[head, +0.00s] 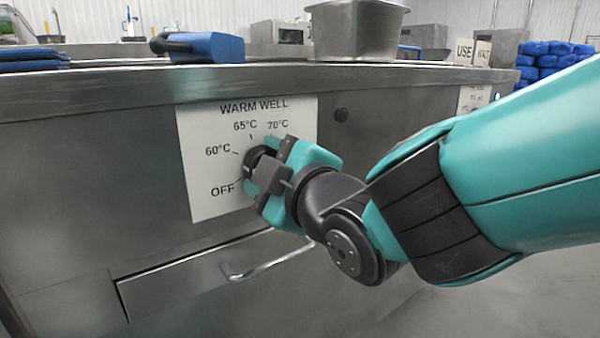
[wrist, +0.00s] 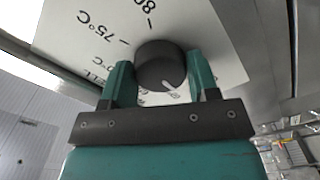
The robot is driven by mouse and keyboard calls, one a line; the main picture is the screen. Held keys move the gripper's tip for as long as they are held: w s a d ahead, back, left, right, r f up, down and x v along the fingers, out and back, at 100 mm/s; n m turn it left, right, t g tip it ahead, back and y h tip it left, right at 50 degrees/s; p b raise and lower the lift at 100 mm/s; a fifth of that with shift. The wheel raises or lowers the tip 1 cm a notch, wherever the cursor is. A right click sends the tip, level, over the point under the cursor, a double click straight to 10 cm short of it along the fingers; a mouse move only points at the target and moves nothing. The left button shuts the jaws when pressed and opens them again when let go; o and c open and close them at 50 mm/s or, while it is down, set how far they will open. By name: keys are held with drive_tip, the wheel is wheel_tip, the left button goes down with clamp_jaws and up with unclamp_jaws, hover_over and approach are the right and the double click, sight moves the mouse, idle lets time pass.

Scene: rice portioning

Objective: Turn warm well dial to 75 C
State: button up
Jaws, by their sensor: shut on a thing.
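The warm well dial (wrist: 158,62) is a round black knob on a white label plate (head: 205,125) fixed to the steel counter front. My gripper (head: 268,168) has its two teal-and-black fingers shut on the dial, one on each side, and hides much of it in the head view. In the wrist view the dial's white pointer mark faces down, away from the 75°C mark (wrist: 98,31), towards a label partly hidden behind the gripper. The plate reads OFF, 60°C, 65°C and 70°C in the head view.
The steel counter (head: 110,84) bears a blue-and-black object (head: 205,47) and a metal pan (head: 357,30). A drawer handle (head: 268,265) sticks out below the plate. Blue bags (head: 550,60) are stacked at the far right.

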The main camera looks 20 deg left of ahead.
drive_tip(key=shift+m+b, duration=5.65)
drive_tip(key=shift+m, duration=10.75)
drive_tip(key=o, duration=0.9)
